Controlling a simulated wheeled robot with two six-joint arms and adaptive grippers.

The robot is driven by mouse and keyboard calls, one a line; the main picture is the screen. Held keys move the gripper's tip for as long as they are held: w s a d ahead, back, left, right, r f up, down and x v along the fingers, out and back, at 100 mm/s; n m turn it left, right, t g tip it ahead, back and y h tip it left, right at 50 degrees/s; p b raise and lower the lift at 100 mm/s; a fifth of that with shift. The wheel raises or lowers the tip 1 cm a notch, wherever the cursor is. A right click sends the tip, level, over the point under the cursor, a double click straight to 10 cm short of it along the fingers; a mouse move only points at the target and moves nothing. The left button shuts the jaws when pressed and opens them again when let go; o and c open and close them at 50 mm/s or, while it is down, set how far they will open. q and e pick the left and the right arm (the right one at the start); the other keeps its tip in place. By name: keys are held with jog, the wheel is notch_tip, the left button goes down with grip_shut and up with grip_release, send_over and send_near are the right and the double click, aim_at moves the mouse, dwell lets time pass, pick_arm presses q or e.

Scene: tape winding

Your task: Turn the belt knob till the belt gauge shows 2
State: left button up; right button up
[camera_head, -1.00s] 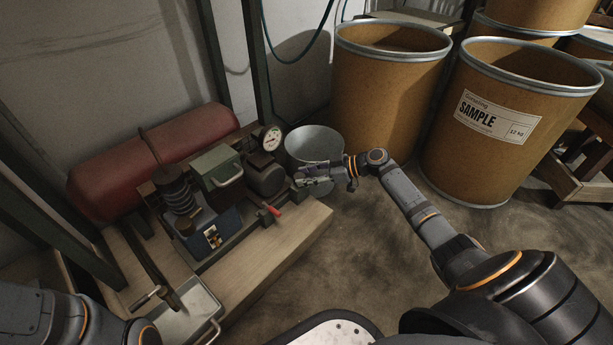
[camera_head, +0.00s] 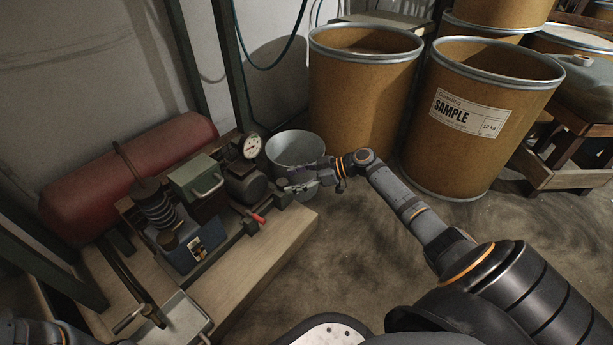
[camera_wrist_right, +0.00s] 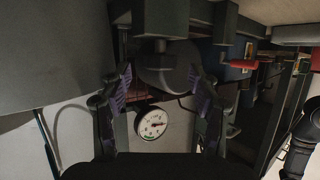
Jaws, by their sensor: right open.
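The gauge (camera_head: 251,146), a round white dial, stands at the back right of the machine. It also shows in the right wrist view (camera_wrist_right: 152,124), with a dark needle and a green band; its numbers are too small to read. My right gripper (camera_head: 294,181) is at the right end of the machine, beside the dark round motor housing (camera_head: 249,187). In the right wrist view its purple-padded fingers are open around a dark round part (camera_wrist_right: 165,75), apparently without gripping it. I cannot tell for sure whether that part is the belt knob. My left gripper is out of view.
A red-handled lever (camera_head: 258,218) sits on the machine's front, close to my right gripper. A grey bucket (camera_head: 295,149) stands just behind the gripper. Large brown drums (camera_head: 363,90) stand behind. A metal tray (camera_head: 182,322) is at the front left.

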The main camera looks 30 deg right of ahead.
jog(key=v, duration=1)
jog(key=shift+s+d, duration=0.1)
jog(key=shift+s, duration=0.05)
dwell(0.8)
